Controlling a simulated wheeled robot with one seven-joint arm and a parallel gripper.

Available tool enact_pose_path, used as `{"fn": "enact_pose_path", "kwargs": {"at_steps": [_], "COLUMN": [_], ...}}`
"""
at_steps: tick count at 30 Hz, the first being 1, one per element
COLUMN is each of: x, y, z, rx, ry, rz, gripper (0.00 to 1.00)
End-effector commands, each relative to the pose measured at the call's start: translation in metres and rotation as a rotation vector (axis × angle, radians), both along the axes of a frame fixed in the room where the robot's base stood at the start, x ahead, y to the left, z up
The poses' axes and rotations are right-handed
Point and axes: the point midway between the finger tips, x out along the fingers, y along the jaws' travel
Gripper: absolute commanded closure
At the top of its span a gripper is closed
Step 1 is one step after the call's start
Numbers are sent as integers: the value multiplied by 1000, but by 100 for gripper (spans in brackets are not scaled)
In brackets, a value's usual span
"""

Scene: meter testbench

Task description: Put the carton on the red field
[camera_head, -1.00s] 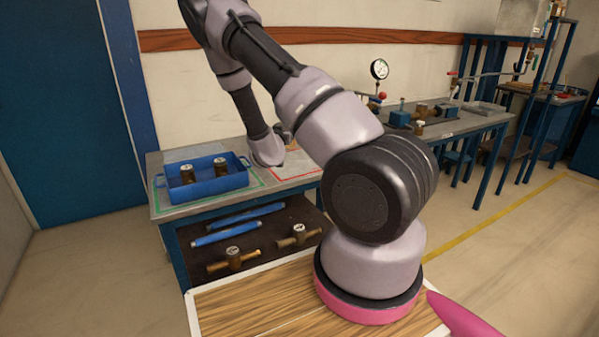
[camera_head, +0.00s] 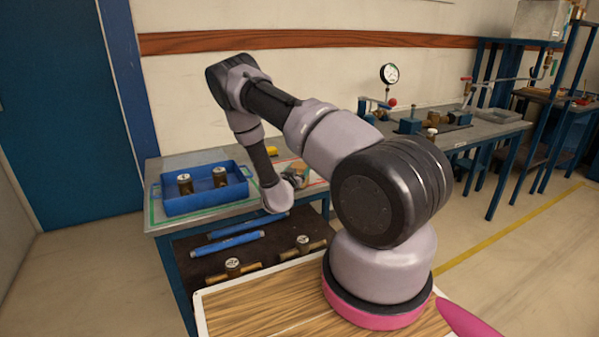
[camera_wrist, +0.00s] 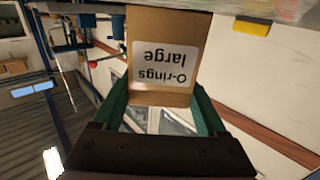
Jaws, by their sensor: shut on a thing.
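The carton is a brown box with a white label reading "O-rings large", upside down in the wrist view (camera_wrist: 160,62). My gripper (camera_wrist: 158,97) is shut on it, with a green finger on each side. In the head view the carton (camera_head: 303,171) is a small brown shape beside my gripper (camera_head: 292,176), partly hidden by my wrist. The red field (camera_head: 319,181) is a red outline on the right part of the left table, mostly covered by my arm and the carton. I cannot tell whether the carton touches the table.
A blue tray (camera_head: 207,202) with two brass meters stands left on the table. A yellow thing (camera_head: 272,151) lies behind my wrist. Blue bars and brass meters lie on the lower shelf (camera_head: 215,259). Another bench (camera_head: 470,136) with a gauge stands to the right.

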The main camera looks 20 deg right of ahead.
Motion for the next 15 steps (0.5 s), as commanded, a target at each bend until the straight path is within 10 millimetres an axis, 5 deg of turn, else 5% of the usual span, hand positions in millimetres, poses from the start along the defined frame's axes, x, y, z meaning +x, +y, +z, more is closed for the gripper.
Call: {"fn": "enact_pose_path", "kwargs": {"at_steps": [12,13,15], "x": [0,0,0], "y": [0,0,0], "z": [-12,-12,-12], "rx": [1,1,1], "ry": [-1,-1,-1], "rz": [0,-1,-1], "gripper": [88,22,0]}}
